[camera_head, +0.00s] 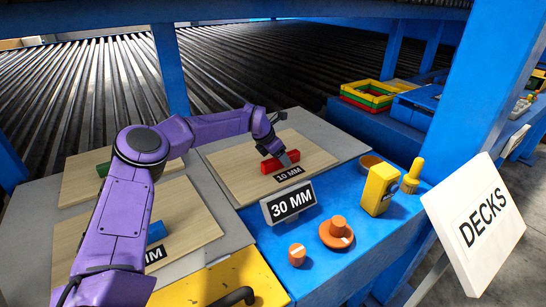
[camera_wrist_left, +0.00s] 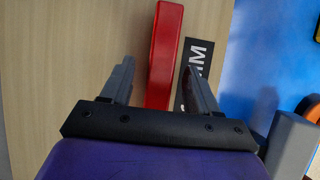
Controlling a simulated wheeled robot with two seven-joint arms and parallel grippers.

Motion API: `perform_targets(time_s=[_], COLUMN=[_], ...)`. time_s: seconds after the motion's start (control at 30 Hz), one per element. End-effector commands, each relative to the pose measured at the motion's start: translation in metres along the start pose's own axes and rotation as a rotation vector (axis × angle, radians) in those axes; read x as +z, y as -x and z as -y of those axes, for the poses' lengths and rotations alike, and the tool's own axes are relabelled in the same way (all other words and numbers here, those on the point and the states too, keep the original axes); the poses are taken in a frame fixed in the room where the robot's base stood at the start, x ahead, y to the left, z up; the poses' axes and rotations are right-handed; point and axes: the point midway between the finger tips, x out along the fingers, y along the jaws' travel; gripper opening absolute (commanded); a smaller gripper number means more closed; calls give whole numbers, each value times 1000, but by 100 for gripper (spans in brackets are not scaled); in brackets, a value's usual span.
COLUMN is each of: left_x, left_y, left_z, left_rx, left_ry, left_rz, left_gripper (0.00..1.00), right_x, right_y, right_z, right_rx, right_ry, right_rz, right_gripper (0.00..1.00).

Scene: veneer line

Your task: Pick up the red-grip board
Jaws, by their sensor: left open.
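The red-grip board (camera_head: 232,167) is a pale wooden sheet lying flat on a grey deck, with a "10 MM" label at its front edge. Its red grip (camera_head: 274,164) is a bar on top of the board. My left gripper (camera_head: 287,158) is open at the grip, hiding part of it. In the left wrist view, the red grip (camera_wrist_left: 166,40) runs between the two open fingers (camera_wrist_left: 159,68), with a gap on each side. Whether the fingers are above or down beside it is hard to tell. My right gripper is not in view.
Other boards with a green grip (camera_head: 103,169) and a blue grip (camera_head: 156,232) lie left, partly behind my arm. A "30 MM" sign (camera_head: 291,203), orange knobs (camera_head: 337,232) and a yellow device (camera_head: 380,189) stand on the blue bench. A blue post rises at right.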

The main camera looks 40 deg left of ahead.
Motion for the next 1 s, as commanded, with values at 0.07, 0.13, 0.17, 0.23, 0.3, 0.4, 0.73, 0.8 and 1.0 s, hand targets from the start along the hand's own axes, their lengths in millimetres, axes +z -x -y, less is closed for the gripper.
perform_targets(time_s=[0.07, 0.13, 0.17, 0.23, 0.3, 0.4, 0.73, 0.8, 1.0], left_x=[0, -1, -1, -1, -1, -1, 1, 1, 8], left_y=[-8, -12, -12, -12, -12, -12, -10, -10, 2], left_z=[0, 0, 0, 0, 0, 0, 0, 0, -1], left_rx=[0, 0, 0, 0, 0, -1, 1, 1, 2], left_ry=[0, 1, 1, 0, 0, 0, -1, -1, -1], left_rz=[-2, 1, 1, 2, 1, 1, 4, 4, 7], left_gripper=[60, 60, 60, 60, 60, 28, 0, 0, 0], right_x=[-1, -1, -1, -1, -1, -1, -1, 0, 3], right_y=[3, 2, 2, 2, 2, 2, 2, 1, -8], right_z=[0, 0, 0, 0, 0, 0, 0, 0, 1], right_rx=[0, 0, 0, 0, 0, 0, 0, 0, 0], right_ry=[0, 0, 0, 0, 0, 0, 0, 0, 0], right_rz=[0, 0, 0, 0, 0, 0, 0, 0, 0], right_gripper=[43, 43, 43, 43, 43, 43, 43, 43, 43])
